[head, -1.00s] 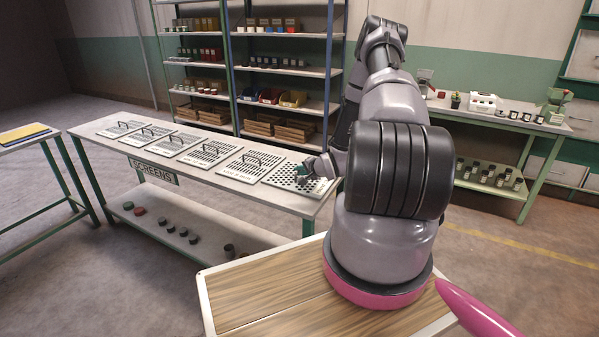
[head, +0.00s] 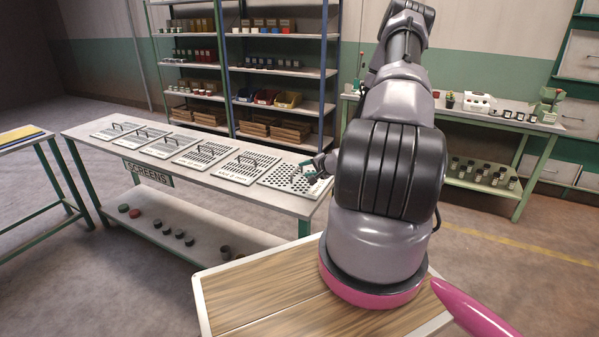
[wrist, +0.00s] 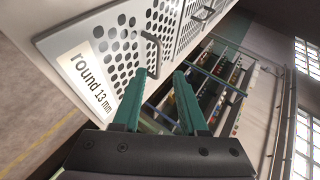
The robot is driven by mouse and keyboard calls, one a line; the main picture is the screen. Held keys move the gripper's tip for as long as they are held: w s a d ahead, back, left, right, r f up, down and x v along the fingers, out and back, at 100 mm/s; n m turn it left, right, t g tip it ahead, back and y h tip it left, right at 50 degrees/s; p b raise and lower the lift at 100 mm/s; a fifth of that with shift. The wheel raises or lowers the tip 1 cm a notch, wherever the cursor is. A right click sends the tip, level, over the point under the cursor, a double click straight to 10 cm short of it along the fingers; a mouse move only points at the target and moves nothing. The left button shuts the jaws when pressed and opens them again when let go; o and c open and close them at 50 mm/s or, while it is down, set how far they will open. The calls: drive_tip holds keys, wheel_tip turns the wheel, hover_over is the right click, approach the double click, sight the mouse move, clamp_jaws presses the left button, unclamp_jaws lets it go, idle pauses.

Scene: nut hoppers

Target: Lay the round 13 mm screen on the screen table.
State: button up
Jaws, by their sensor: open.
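The round 13 mm screen (head: 283,183) is a perforated plate with round holes, lying at the right end of the bench marked SCREENS. In the wrist view its label "round 13 mm" (wrist: 90,84) is readable, and its dark bar handle (wrist: 153,50) stands up just beyond my fingertips. My gripper (wrist: 160,75) is open, its two green fingers apart and empty. The handle's near end shows close to the left fingertip; I cannot tell whether it lies between the fingers. In the head view my gripper (head: 313,173) is over the screen's right side, partly hidden by my arm.
Several other handled screens (head: 203,154) lie in a row to the left on the same bench (head: 262,201). Jars and pucks stand on its lower shelf (head: 200,243). Shelving (head: 281,108) stands behind. A green-legged bench (head: 480,118) with small items is at the right.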

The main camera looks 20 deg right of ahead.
drive_tip(key=shift+v, duration=1.55)
drive_tip(key=s+a+r+n+g+h, duration=0.1)
drive_tip(key=a+r+n+g+h, duration=0.15)
drive_tip(key=r, duration=1.15)
drive_tip(key=s+a+r+n+g+h, duration=0.1)
drive_tip(key=s+r+n, duration=0.15)
drive_tip(key=r, duration=1.05)
drive_tip(key=s+a+r+n+y, duration=0.1)
drive_tip(key=s+a+r+n, duration=0.1)
drive_tip(key=s+a+r, duration=0.6)
drive_tip(key=s+a+r+n+y, duration=0.2)
drive_tip(key=s+a+r, duration=0.5)
drive_tip(key=s, duration=0.7)
drive_tip(key=shift+s+a+r+g, duration=0.3)
drive_tip(key=shift+a+r+g, duration=0.15)
drive_tip(key=shift+r, duration=0.45)
drive_tip(key=shift+y, duration=0.25)
